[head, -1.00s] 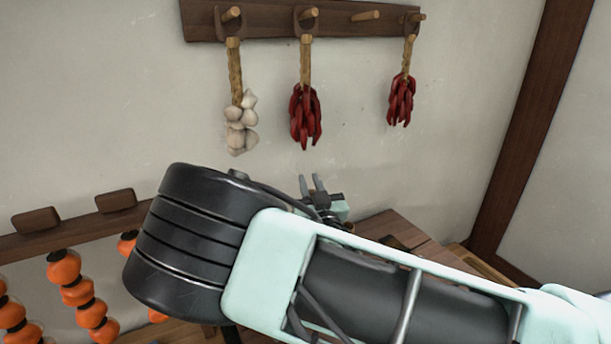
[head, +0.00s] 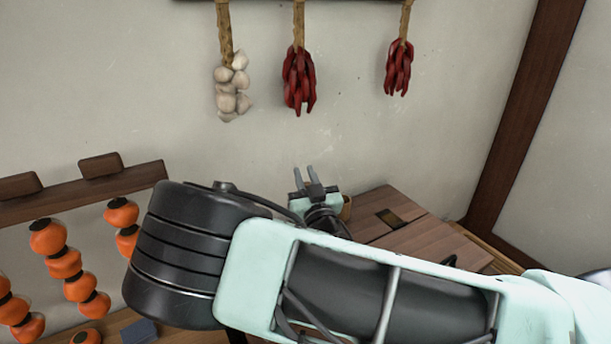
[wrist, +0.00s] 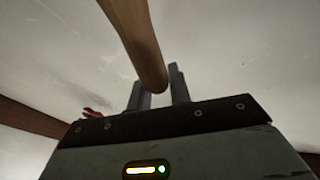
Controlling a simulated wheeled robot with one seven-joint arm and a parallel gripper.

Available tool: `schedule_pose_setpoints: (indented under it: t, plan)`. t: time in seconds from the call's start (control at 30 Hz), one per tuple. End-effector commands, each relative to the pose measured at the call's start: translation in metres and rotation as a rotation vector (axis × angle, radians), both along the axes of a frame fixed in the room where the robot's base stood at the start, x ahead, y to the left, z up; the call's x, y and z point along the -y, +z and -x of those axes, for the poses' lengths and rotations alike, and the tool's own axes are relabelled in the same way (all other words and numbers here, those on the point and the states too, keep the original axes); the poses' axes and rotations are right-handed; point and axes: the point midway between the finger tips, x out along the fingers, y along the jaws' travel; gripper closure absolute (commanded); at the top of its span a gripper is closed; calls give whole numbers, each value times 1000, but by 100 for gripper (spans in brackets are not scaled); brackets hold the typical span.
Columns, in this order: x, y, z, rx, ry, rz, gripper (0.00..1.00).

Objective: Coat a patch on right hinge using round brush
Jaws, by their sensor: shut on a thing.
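My gripper (head: 313,180) points up, above the left end of a wooden top in the head view. In the wrist view its fingers (wrist: 160,92) are shut on a smooth brown wooden handle (wrist: 135,40), which fits the round brush. The handle runs out of the top of the picture, so its bristles are not seen. On the wooden top lie a dark brassy plate (head: 389,218) and a small black piece (head: 449,261). I cannot tell whether either is the right hinge. My arm hides part of the top.
Garlic (head: 231,88) and red chillies (head: 299,80) hang above. Orange strings (head: 62,262) hang at left, near a blue-grey block (head: 139,331).

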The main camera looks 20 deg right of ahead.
Motion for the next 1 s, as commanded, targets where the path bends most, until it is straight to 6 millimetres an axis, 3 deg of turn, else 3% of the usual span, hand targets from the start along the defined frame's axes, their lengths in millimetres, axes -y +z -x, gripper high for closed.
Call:
schedule_pose_setpoints:
  t: [1.0]
  plan:
    - [0, -6, 0, 0, 0, 0, 100]
